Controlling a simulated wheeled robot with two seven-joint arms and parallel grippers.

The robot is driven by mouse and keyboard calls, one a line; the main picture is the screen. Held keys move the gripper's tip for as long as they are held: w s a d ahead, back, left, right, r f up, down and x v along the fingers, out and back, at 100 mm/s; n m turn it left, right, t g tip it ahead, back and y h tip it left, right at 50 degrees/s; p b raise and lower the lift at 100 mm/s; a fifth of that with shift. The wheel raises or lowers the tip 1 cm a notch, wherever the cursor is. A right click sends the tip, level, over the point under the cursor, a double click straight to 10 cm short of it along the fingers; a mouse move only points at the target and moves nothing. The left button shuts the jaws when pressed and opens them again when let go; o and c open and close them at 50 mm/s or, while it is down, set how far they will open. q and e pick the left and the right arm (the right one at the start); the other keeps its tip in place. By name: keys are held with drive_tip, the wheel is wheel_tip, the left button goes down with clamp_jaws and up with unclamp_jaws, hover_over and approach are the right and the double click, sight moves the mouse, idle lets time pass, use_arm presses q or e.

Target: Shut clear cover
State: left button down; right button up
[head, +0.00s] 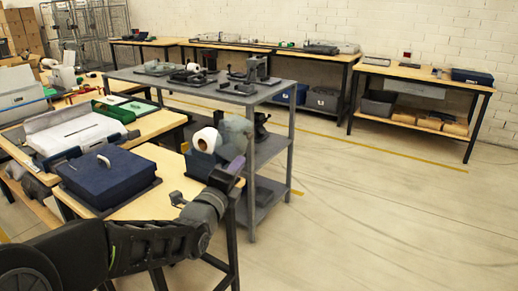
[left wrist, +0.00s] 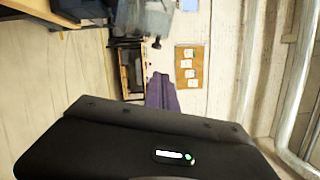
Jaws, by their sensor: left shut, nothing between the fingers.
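I cannot pick out a clear cover with certainty. A pale, shallow open unit (head: 72,134) lies on the left wooden table in the head view; part of it may be see-through, but I cannot tell. A dark blue box with a lid and a light handle (head: 103,176) stands in front of it. My left gripper (head: 236,166) has purple fingers, is shut and empty, and is raised at the right end of the near table, well right of the pale unit. My right gripper is out of view.
A white roll (head: 206,140) and a grey bundle stand close behind my left gripper. A grey shelf cart (head: 240,98) with tools stands beyond. Open floor (head: 385,215) lies to the right. A cork board (left wrist: 190,67) hangs on the wall in the wrist view.

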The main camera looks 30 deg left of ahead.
use_arm(q)
drive_tip(key=shift+w, duration=0.1)
drive_tip(key=p, duration=0.1)
approach(240, 139)
drive_tip(key=w+d+r, duration=0.2)
drive_tip(key=w+d, duration=0.2)
drive_tip(key=w, duration=0.1)
drive_tip(key=a, duration=0.3)
drive_tip(key=shift+w+a+r+p, duration=0.35)
drive_tip(key=shift+p, duration=0.05)
drive_tip(key=shift+w, duration=0.15)
